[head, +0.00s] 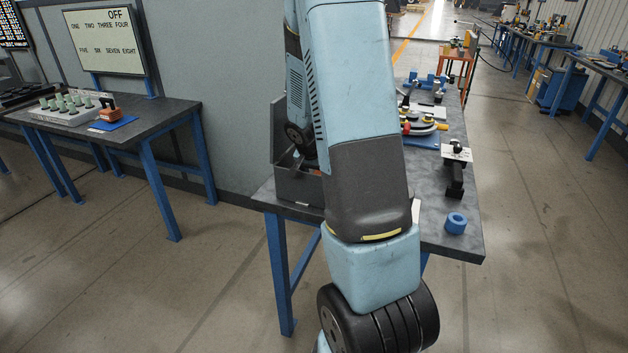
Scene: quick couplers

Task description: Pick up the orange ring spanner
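I cannot pick out the orange ring spanner for certain. A yellow-orange curved piece (426,128) with some red beside it lies at a blue mat (424,142) on the middle table (455,224), partly hidden by my arm. It is too small to tell whether it is the spanner. My arm crosses the middle of the head view, and its far links come down behind it near a grey open bin (298,187) at the table's left edge. My gripper is hidden.
A blue ring (456,223) sits near the table's front right corner. Behind it stands a black fixture with a white plate (457,153). More blue fittings (428,82) are farther back. A left table holds a tray of green pegs (68,112) and an orange-brown block (109,114).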

